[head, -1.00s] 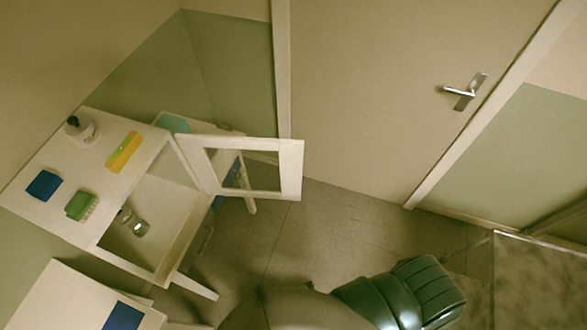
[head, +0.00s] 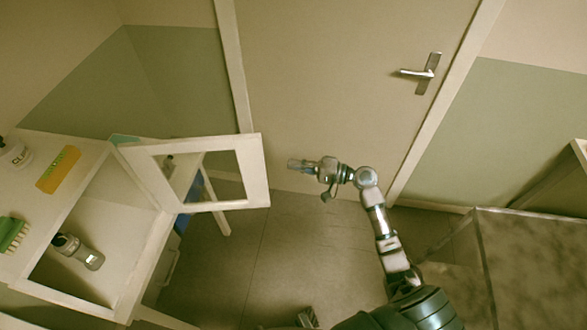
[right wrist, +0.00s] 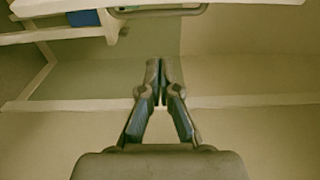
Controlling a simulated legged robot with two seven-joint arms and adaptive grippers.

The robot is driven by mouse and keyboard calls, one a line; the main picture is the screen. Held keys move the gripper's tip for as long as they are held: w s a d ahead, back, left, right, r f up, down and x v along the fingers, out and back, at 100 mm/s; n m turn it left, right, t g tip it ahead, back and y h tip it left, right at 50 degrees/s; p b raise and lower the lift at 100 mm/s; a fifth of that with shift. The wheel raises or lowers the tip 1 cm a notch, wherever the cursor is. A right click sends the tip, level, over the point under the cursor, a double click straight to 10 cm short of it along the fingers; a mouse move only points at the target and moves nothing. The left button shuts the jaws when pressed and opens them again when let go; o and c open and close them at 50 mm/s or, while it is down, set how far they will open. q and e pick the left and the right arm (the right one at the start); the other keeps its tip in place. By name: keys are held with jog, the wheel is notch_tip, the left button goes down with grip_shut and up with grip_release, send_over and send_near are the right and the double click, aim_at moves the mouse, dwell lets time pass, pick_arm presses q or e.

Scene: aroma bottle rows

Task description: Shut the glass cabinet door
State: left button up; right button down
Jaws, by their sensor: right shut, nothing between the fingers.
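The white cabinet (head: 150,255) stands at the left in the head view, its front compartment open. Its glass door (head: 262,170), a white frame around a clear pane, is swung wide open, sticking out to the right from the cabinet's far side. A grey bottle (head: 78,250) lies inside the compartment. My right gripper (head: 292,164) is shut and empty, just right of the door's free edge; a small gap shows between them in the picture. In the right wrist view its fingertips (right wrist: 159,62) are together. My left gripper is not in view.
On the cabinet top are a white bottle (head: 14,153), a yellow sponge (head: 58,170) and a green brush (head: 12,233). Behind the glass door is a room door with a metal handle (head: 427,73). A glass-sided structure (head: 478,240) stands at the right. The floor (head: 280,260) between is clear.

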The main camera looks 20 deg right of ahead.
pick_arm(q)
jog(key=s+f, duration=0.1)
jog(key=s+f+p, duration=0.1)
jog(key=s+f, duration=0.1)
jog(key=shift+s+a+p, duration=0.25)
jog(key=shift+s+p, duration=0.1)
pick_arm(e)
jog(key=w+a, duration=0.1)
jog(key=a, duration=0.6)
jog(key=shift+f, duration=0.1)
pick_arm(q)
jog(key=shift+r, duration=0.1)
pick_arm(e)
jog(key=shift+s, duration=0.1)
